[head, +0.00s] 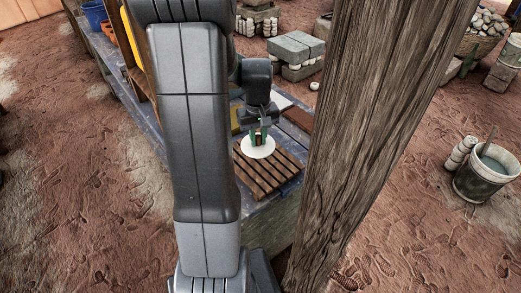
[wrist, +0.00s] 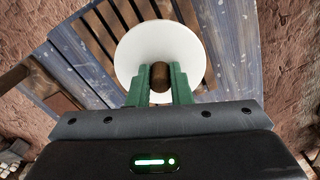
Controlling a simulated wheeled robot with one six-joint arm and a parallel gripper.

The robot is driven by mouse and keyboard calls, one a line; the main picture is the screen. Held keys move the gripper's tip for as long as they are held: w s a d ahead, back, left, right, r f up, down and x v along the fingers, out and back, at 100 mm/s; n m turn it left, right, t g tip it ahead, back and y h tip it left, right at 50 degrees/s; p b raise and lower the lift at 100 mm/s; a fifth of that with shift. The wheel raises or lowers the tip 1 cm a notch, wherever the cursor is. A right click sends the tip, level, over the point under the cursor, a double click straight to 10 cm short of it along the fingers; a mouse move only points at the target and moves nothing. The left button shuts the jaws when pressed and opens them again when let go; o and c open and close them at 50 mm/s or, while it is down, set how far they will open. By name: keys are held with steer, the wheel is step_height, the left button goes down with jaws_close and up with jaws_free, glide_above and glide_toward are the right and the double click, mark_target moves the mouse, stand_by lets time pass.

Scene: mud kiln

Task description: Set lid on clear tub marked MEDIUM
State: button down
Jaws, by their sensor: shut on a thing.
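A round white lid (head: 262,149) with a brown knob shows below my gripper in the head view. My gripper (head: 259,137) has green fingers and is shut on the lid's knob. In the wrist view the white lid (wrist: 150,40) fills the upper middle, and its brown knob (wrist: 160,78) sits between the green fingers of my gripper (wrist: 160,82). The lid is over a slatted wooden rack; I cannot tell if it touches the slats. No clear tub or MEDIUM mark can be made out in either view.
The slatted rack (head: 271,177) lies on a blue-grey bench (head: 122,83). A thick wooden post (head: 373,110) stands close on the right and hides part of the place. Grey blocks (head: 297,47) stand on the ground beyond. A bucket (head: 487,173) stands far right.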

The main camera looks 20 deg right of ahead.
step_height(320, 180, down, 9)
steer(key=shift+f+p, duration=0.1)
steer(key=shift+p, duration=0.35)
steer(key=shift+f, duration=0.2)
steer(key=c, duration=1.3)
jaws_free()
steer(key=shift+r, duration=0.1)
